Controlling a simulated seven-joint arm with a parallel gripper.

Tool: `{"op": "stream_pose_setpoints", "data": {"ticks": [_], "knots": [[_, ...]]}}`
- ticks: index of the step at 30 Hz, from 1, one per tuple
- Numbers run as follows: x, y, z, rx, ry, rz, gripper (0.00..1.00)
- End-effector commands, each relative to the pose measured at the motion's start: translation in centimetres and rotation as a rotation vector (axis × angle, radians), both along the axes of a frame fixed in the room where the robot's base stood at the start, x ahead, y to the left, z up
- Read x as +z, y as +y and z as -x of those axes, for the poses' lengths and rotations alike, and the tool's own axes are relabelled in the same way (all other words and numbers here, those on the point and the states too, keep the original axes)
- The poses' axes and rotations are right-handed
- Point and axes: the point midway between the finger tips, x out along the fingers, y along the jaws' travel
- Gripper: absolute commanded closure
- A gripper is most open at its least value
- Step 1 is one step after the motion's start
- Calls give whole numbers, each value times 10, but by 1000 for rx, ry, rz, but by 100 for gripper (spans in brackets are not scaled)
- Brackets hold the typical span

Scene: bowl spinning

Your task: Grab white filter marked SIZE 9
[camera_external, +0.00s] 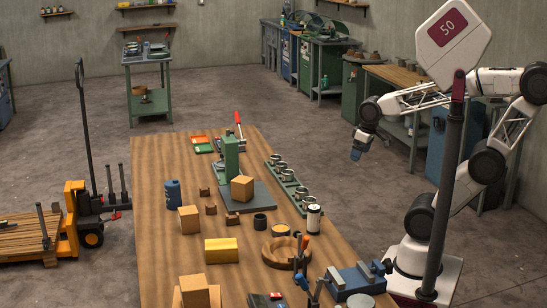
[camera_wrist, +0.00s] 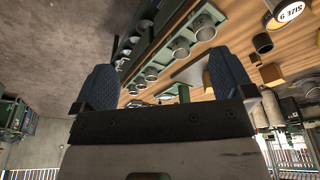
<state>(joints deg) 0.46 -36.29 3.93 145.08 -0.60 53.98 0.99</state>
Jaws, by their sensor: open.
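The white filter (camera_external: 314,219) is a small upright cylinder with dark ends, standing on the right side of the wooden table.
A green rack with several metal cups (camera_external: 287,183) stands just behind the filter. A round wooden bowl (camera_external: 275,252), a dark cup (camera_external: 260,220) and a blue vise (camera_external: 355,279) are nearby.

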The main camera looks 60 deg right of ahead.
Motion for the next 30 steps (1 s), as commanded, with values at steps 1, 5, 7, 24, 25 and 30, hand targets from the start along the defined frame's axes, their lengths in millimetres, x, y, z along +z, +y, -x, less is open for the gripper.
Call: {"op": "stream_pose_setpoints", "data": {"ticks": [1,5,7,24,25,30], "knots": [[0,0,0,0,0,0,0],[0,0,0,0,0,0,0],[0,0,0,0,0,0,3],[-7,6,0,-37,20,-45,18],[-10,9,0,-49,26,-60,18],[-28,28,-1,-161,87,-191,18]]}}
